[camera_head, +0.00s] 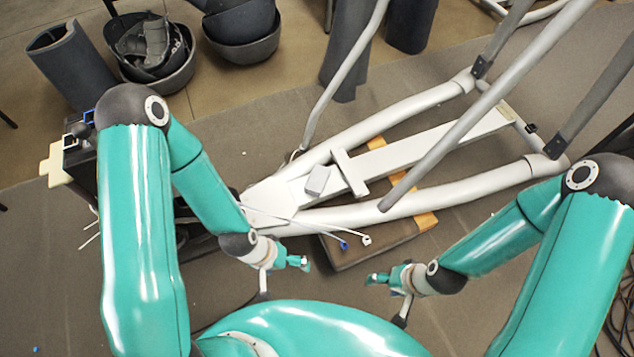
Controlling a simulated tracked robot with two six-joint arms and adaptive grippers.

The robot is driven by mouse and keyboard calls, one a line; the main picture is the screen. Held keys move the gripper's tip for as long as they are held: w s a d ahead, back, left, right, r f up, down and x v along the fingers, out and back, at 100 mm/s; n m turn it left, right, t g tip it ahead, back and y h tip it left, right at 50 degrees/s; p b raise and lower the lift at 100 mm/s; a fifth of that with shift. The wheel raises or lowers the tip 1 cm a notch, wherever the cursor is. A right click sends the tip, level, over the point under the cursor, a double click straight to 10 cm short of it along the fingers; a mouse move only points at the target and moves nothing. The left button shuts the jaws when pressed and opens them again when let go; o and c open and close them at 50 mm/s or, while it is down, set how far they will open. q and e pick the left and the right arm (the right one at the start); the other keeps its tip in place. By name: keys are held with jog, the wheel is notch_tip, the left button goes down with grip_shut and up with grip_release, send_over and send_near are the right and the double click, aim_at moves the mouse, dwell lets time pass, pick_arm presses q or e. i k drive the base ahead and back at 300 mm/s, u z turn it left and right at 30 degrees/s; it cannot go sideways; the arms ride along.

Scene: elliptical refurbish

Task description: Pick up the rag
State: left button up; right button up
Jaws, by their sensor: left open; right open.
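A small light-grey piece (318,180) lies on the white frame of the elliptical (400,158); it may be the rag, but I cannot tell for sure. My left gripper (284,278) is open and empty, in front of the frame's near end and below the grey piece in the picture. My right gripper (388,298) is open and empty, further right and nearer to me. Neither gripper touches the grey piece or the frame, as far as I can see.
A brown box-like support (375,245) lies under the frame. A thin grey pole (345,75) and a thicker bar (480,110) rise over the frame. Dark bins (150,50) stand at the back left. Cables lie on the floor at far right.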

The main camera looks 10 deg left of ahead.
aim_at(317, 180)
jog(key=u, duration=1.35)
jog(key=i, duration=0.15)
jog(key=z, duration=3.5)
jog(key=k, duration=1)
jog(key=u, duration=0.85)
jog(key=i, duration=1)
jog(key=u, duration=0.45)
